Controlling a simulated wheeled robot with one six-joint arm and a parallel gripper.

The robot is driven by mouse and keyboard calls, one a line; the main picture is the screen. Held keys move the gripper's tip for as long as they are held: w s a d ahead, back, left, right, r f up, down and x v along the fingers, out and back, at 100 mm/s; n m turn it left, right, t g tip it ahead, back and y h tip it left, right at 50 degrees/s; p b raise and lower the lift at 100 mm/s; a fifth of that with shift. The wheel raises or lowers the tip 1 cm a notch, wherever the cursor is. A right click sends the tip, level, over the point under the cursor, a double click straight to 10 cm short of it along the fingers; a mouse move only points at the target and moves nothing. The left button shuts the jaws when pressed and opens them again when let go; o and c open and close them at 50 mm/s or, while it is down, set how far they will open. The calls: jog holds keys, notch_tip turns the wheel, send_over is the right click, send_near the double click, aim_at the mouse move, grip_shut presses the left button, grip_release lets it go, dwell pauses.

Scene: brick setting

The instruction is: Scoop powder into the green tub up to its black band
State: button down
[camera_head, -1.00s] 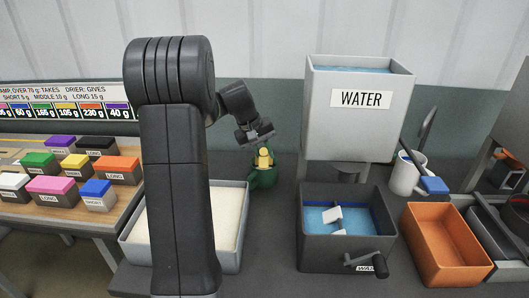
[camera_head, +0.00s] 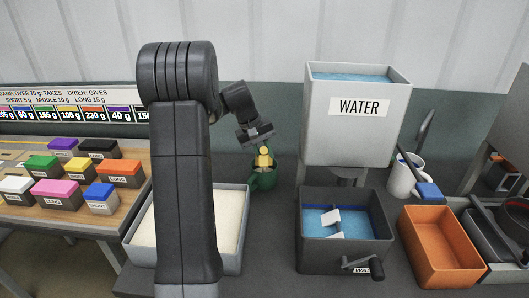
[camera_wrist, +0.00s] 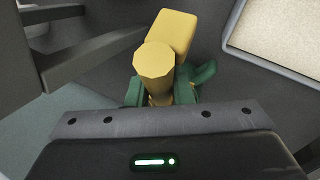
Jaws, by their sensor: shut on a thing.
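The green tub (camera_head: 264,182), with a side handle, stands on the dark bench behind the powder tray. My gripper (camera_head: 262,144) is just above it, tilted down, and shut on a yellow tool (camera_head: 264,158). In the wrist view the yellow tool (camera_wrist: 156,62) shows a faceted round end and a flat block, in front of the green tub (camera_wrist: 206,76). I take it for the scoop, but its lower part is hidden. The black band and the level inside the tub cannot be seen. Pale powder fills a grey tray (camera_head: 230,255), partly behind my arm.
A grey water tank (camera_head: 345,130) stands right of the tub, above a dark basin (camera_head: 325,255) with a crank. An orange bin (camera_head: 440,250) and a white mug (camera_head: 402,181) are further right. Labelled coloured blocks (camera_head: 54,193) cover the left table.

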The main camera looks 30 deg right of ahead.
jog(key=shift+w+d+r+p, duration=0.25)
jog(key=shift+w+p, duration=0.1)
jog(key=shift+p, duration=0.65)
jog(key=shift+f+b, duration=0.15)
jog(key=shift+b, duration=0.2)
jog(key=shift+b, duration=0.55)
jog(key=shift+a+b, duration=0.1)
jog(key=shift+b, duration=0.55)
notch_tip(320, 180, up, 2)
jog(key=t+h+b, duration=0.1)
jog(key=b, duration=0.3)
jog(key=t+h+b, duration=0.1)
jog(key=t+b, duration=0.1)
jog(key=b, duration=0.2)
jog(key=m+t+b, duration=0.1)
jog(key=t+b, duration=0.1)
jog(key=b, duration=0.2)
jog(key=shift+r+h+b, duration=0.25)
jog(key=shift+h+b, duration=0.15)
jog(key=shift+r, duration=0.4)
jog(key=shift+b, duration=0.3)
jog(key=shift+r+t+h+b, duration=0.4)
jog(key=shift+r+t, duration=0.1)
jog(key=shift+r, duration=0.5)
